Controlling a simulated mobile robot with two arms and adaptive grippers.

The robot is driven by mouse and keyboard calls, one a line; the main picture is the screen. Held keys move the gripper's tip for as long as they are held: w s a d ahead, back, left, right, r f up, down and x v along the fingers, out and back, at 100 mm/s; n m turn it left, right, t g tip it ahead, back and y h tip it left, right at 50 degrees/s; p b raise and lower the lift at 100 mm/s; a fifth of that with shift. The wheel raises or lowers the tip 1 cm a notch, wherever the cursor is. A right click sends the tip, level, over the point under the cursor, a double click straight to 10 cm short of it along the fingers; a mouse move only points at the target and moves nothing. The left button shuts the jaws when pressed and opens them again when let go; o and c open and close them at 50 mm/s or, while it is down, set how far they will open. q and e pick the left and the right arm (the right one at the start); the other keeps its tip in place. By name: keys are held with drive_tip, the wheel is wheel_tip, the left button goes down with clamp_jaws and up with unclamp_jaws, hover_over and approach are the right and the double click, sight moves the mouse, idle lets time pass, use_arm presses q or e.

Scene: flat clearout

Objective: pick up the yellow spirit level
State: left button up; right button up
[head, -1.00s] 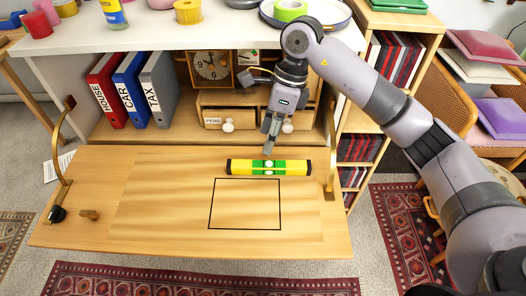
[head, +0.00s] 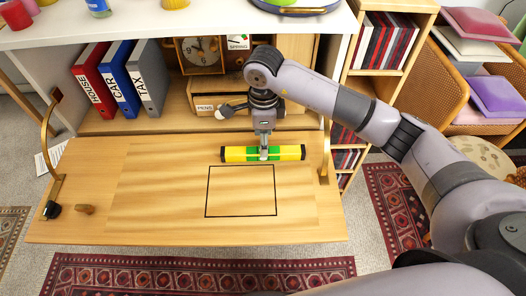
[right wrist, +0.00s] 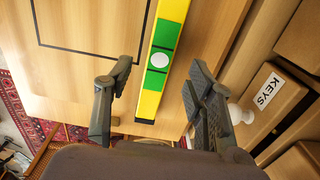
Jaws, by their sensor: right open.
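The yellow spirit level (head: 292,153) has green middle sections and black ends. It lies flat on the fold-down wooden desk flap (head: 140,215), just behind a black outlined square. My right gripper (head: 264,152) is over its middle, pointing down. In the right wrist view the level (right wrist: 174,12) runs between the two spread fingers of my right gripper (right wrist: 160,88), with a gap on each side. The fingers are open and hold nothing. I cannot tell the exact height of the fingertips over the flap. My left gripper does not show.
Behind the flap stand red, blue and grey binders (head: 147,82), a clock (head: 199,50) and small drawers with white knobs. A brass stay (head: 326,155) rises at the flap's right edge, close to the level. The left part of the flap is mostly clear.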

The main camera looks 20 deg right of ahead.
drive_tip(key=shift+w+f+p, duration=0.1)
drive_tip(key=shift+f+p, duration=0.4)
drive_tip(key=shift+f, duration=2.15)
drive_tip(key=shift+c, duration=0.6)
clamp_jaws()
